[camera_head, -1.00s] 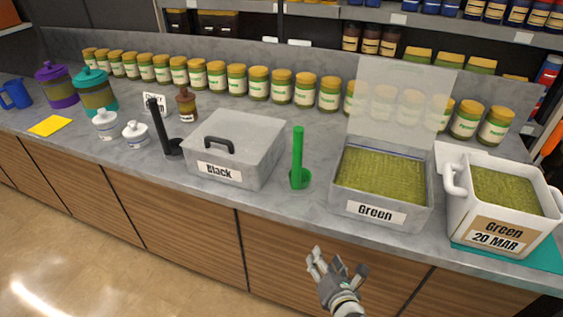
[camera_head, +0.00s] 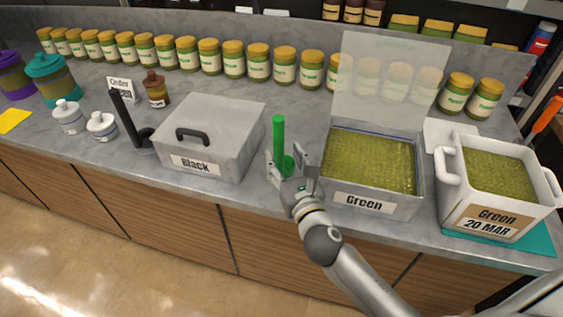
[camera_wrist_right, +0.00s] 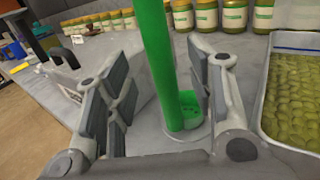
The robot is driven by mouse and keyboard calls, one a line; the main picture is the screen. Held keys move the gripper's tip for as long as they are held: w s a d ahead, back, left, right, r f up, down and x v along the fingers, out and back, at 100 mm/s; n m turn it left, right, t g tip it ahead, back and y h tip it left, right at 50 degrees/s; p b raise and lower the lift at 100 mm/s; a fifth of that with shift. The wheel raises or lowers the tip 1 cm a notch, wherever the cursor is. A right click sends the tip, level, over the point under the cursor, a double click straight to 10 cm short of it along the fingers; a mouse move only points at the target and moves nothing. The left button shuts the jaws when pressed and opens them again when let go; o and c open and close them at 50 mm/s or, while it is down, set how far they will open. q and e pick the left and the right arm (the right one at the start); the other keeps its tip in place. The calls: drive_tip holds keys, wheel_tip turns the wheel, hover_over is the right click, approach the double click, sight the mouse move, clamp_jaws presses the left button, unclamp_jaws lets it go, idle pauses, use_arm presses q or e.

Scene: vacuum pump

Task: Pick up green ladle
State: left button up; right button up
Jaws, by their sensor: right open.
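The green ladle (camera_head: 279,135) stands upright on the counter between the box labelled Black and the open Green bin. Its tall handle points up and its bowl is at the bottom. My right gripper (camera_head: 294,170) is open at the ladle, at its near side. In the right wrist view the ladle's handle (camera_wrist_right: 158,60) rises between the two spread fingers of my right gripper (camera_wrist_right: 160,105), with a visible gap on each side. My left gripper is not in view.
The lidded Black box (camera_head: 222,125) is close on the left. The Green bin (camera_head: 363,205), with its clear lid raised, is close on the right. A white Green pot (camera_head: 475,209) stands further right. A black ladle (camera_head: 126,117) stands left of the Black box. Several jars line the back.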

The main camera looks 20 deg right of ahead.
sight(280, 148)
drive_tip(key=w, duration=0.1)
drive_tip(key=w+p, duration=0.1)
drive_tip(key=w, duration=0.2)
drive_tip(key=shift+r, duration=0.25)
drive_tip(key=shift+w+f, duration=0.2)
drive_tip(key=shift+w, duration=0.5)
drive_tip(key=shift+s+r, duration=0.1)
drive_tip(key=shift+s, duration=0.05)
drive_tip(key=c, duration=0.3)
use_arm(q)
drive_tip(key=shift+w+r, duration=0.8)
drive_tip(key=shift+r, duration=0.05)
use_arm(e)
clamp_jaws()
